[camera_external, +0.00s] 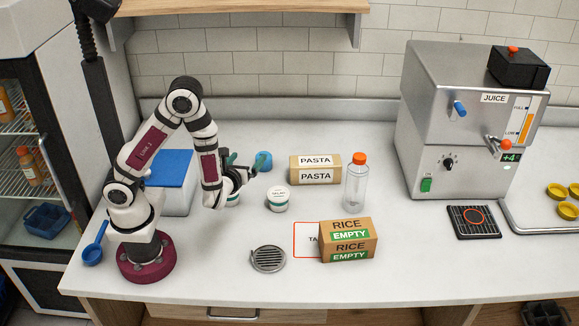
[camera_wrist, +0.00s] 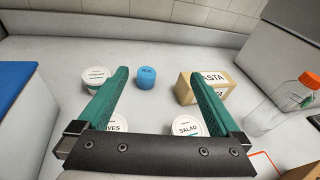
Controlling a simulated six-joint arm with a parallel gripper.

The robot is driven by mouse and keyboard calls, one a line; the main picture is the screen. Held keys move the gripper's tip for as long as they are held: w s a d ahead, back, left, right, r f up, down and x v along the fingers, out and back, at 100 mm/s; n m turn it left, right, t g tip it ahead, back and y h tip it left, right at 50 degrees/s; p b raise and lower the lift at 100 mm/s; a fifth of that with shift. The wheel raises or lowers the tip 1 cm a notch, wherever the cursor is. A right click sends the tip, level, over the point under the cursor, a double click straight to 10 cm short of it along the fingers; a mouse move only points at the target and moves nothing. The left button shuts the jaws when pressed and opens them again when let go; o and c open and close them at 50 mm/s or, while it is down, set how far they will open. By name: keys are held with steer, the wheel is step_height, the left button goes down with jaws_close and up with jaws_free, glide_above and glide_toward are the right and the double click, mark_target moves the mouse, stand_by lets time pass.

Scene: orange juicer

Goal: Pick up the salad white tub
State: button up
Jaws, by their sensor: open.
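The salad white tub (camera_external: 278,198) is a small round tub with a white lid, standing upright on the counter right of my gripper in the external view. In the wrist view the salad tub (camera_wrist: 187,126) shows low in the picture, beside the inner side of the right finger and partly hidden by the gripper's crossbar. My gripper (camera_external: 246,162) is open and empty, apart from the tub. Its two green fingers (camera_wrist: 159,76) are spread wide in the wrist view.
Similar white tubs, one ending in "VES" (camera_wrist: 117,124) and another (camera_wrist: 96,76), stand nearby. A blue jar (camera_external: 264,161), pasta box (camera_external: 315,176), bottle (camera_external: 356,187) and rice box (camera_external: 348,248) surround the salad tub. The front left counter is mostly clear.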

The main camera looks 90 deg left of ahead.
mark_target(278, 193)
steer(key=w+d+f+m+t+h, duration=0.1)
steer(key=f+m, duration=0.1)
steer(key=f, duration=0.1)
steer(key=w+d+f+m+t+h, duration=0.2)
steer(key=f, duration=0.2)
steer(key=w+d+f+m+t+h, duration=0.1)
steer(key=f, duration=0.3)
steer(key=shift+w+d+m+t, duration=0.2)
steer(key=shift+w+m+t, duration=0.1)
steer(key=shift+w+m, duration=0.1)
steer(key=shift+h, duration=0.3)
steer(key=x, duration=0.7)
steer(key=shift+w+f, duration=0.1)
steer(key=shift+w, duration=0.05)
steer(key=c, duration=1.2)
steer(key=shift+o, duration=0.2)
